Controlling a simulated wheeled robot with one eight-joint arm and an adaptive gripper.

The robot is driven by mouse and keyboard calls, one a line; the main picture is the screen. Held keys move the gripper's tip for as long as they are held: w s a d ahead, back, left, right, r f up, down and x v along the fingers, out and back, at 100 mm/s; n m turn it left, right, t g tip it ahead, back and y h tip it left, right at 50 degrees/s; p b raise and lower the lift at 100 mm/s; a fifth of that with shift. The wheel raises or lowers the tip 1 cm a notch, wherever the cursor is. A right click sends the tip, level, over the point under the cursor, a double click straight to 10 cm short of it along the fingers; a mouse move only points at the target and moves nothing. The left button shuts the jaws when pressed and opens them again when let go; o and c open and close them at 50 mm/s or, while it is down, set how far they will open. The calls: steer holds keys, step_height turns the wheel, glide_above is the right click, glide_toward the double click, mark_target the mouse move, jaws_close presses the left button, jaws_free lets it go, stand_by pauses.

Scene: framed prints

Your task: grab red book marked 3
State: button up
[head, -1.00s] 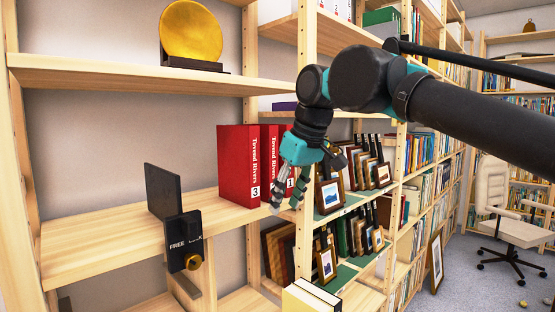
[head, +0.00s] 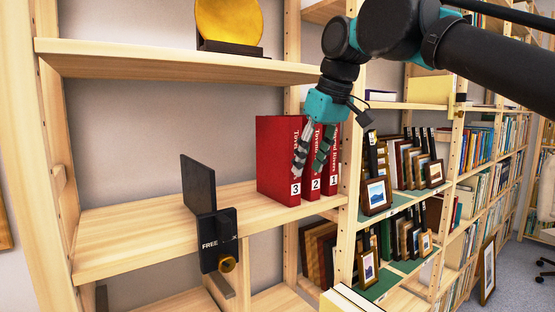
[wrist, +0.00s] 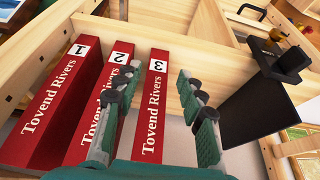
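The red book marked 3 (head: 278,160) stands upright on the middle wooden shelf, leftmost of three red books in the head view. In the wrist view the red book marked 3 (wrist: 153,105) shows its "Tovend Rivers" spine between my fingers. The book marked 2 (head: 312,180) and the book marked 1 (head: 333,178) stand to its right. My gripper (head: 309,166) is open in front of the spines. In the wrist view my gripper (wrist: 155,83) has one finger over the spine of book 2 and the other beyond book 3's free side. I cannot tell whether the fingers touch anything.
A black bookend-like plate (head: 198,184) and a black sign reading "FREE" (head: 217,240) are left of the books, with bare shelf (head: 135,235) around. A shelf post stands right of the books. Framed prints (head: 376,195) fill the shelves beyond. A golden disc (head: 229,22) stands above.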

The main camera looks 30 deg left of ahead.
mark_target(277, 158)
steer(key=a, duration=0.1)
steer(key=w+a, duration=0.1)
steer(key=a, duration=0.1)
steer(key=w+a+f, duration=0.1)
steer(key=shift+w+a, duration=0.1)
steer(key=shift+a, duration=0.05)
jaws_close()
